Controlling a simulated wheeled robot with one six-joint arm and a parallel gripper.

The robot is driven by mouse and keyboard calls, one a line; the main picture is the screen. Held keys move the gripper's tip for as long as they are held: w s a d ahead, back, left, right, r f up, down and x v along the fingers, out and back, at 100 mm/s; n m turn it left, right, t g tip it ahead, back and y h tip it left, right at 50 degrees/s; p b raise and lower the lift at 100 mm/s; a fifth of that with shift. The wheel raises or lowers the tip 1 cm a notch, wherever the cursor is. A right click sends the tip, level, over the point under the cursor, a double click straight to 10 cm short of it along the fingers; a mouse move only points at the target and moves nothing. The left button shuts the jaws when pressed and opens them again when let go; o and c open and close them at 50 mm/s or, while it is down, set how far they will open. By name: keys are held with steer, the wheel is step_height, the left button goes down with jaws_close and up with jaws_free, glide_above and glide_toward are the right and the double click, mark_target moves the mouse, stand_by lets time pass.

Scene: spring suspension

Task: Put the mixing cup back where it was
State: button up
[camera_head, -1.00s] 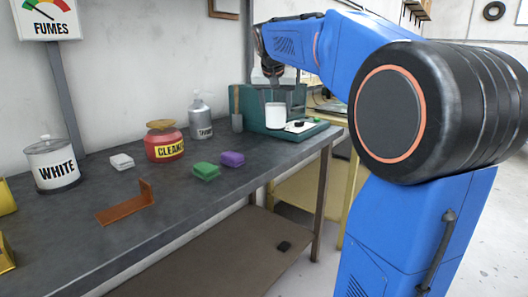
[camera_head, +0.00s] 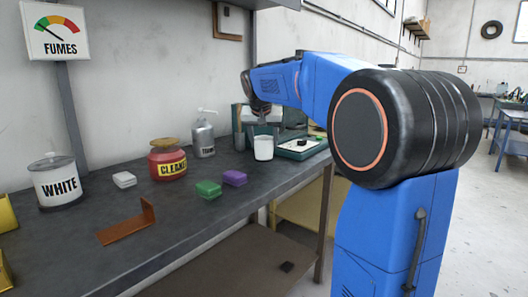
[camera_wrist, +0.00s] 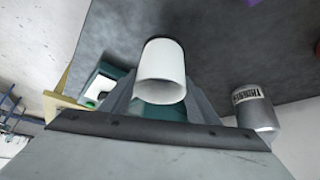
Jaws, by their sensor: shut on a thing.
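The mixing cup is a plain white cup (camera_head: 263,150), upright in front of the left part of a teal machine (camera_head: 312,152) in the head view. My gripper (camera_head: 262,122) is above the cup and shut on it. In the wrist view the white cup (camera_wrist: 162,72) sits between the two grey fingers of my gripper (camera_wrist: 160,104). Whether the cup's base touches the bench cannot be told. The machine's base, with a white plate and a black part on it, shows to the right of the cup. My gripper and arm hide some of the machine.
On the dark bench (camera_head: 180,222) stand a grey thinner can (camera_head: 204,140), a red cleaner can (camera_head: 167,165) and a white tin (camera_head: 57,190). Purple (camera_head: 235,178), green (camera_head: 208,189) and white blocks (camera_head: 124,180) and a brown bracket (camera_head: 130,228) lie there too.

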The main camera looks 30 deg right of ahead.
mark_target(264, 149)
steer(key=shift+f, duration=1.7)
steer(key=shift+f, duration=0.15)
steer(key=o, duration=1.3)
steer(key=shift+o, duration=0.2)
steer(key=shift+r, duration=0.3)
steer(key=v, duration=1.2)
steer(key=s+a+f+n+y, duration=0.1)
steer(key=s+a+f, duration=0.4)
steer(key=s+f, duration=0.5)
steer(key=s+a+f+n+y, duration=0.1)
steer(key=s+a+f+n, duration=0.2)
steer(key=s+f, duration=0.7)
steer(key=s+a+f+n+y, duration=0.2)
steer(key=s+a+f, duration=0.4)
steer(key=s, duration=0.8)
step_height(264, 149, down, 4)
steer(key=shift+s+a+r+n, duration=0.1)
steer(key=shift+s+a+n, duration=0.2)
steer(key=shift+n, duration=0.3)
